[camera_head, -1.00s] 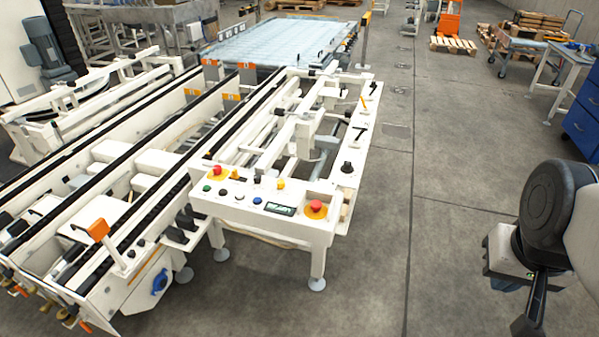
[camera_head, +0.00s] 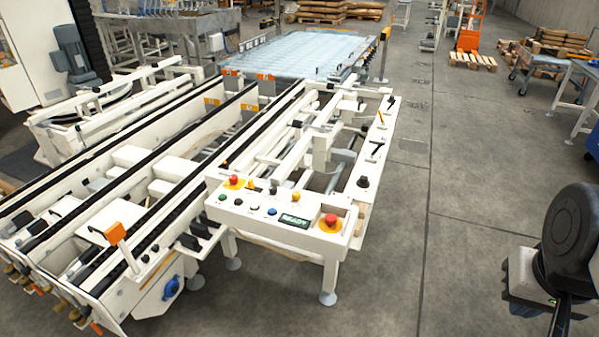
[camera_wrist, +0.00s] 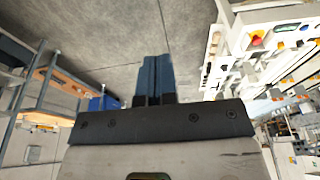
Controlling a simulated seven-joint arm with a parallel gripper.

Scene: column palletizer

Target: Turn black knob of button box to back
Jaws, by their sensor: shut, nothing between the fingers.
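The white button box (camera_head: 245,222) is the front panel of the conveyor frame in the head view. It carries red emergency stops at both ends, a row of small buttons and a green-lit display (camera_head: 293,220). A small black knob (camera_head: 274,188) stands near its back edge, beside a yellow one; which way it points is too small to tell. Another black knob (camera_head: 363,182) sits on the side rail to the right. In the wrist view my gripper (camera_wrist: 155,62) is shut and empty, over the floor, well apart from the panel at upper right (camera_wrist: 272,42).
Conveyor rails (camera_head: 150,170) fill the left and middle. An orange-topped post (camera_head: 115,233) stands at the front left. The grey floor (camera_head: 450,215) between the conveyor and my arm at the right is clear. A blue cabinet (camera_head: 593,140) is at the right edge.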

